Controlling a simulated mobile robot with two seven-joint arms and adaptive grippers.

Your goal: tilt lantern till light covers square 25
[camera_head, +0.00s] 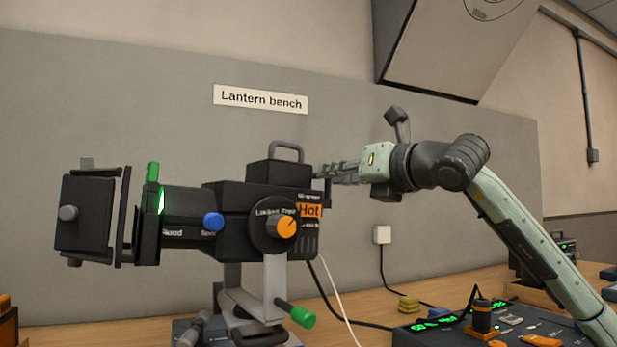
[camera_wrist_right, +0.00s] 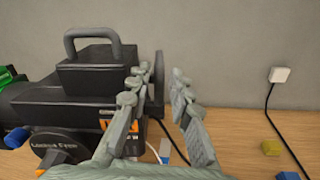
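The black lantern (camera_head: 240,210) stands on its grey yoke on the bench, its front shutter frame pointing left. It has a grey top handle (camera_head: 287,148), an orange knob on a Locked/Free dial (camera_head: 268,235), a blue knob (camera_head: 213,221) and a green-ended lever (camera_head: 303,317). My right gripper (camera_head: 322,178) is at the lantern's rear end. In the wrist view the right gripper (camera_wrist_right: 160,82) is open, fingers apart, with a dark upright rear part (camera_wrist_right: 158,85) of the lantern near the left finger; contact cannot be told. Square 25 and my left gripper are not in view.
A control desk (camera_head: 480,328) with green displays stands at the lower right. A yellow block (camera_head: 409,304) and cables lie on the wooden bench between it and the lantern. A white socket (camera_head: 382,234) is on the grey wall behind. An angled panel (camera_head: 445,50) hangs at the upper right.

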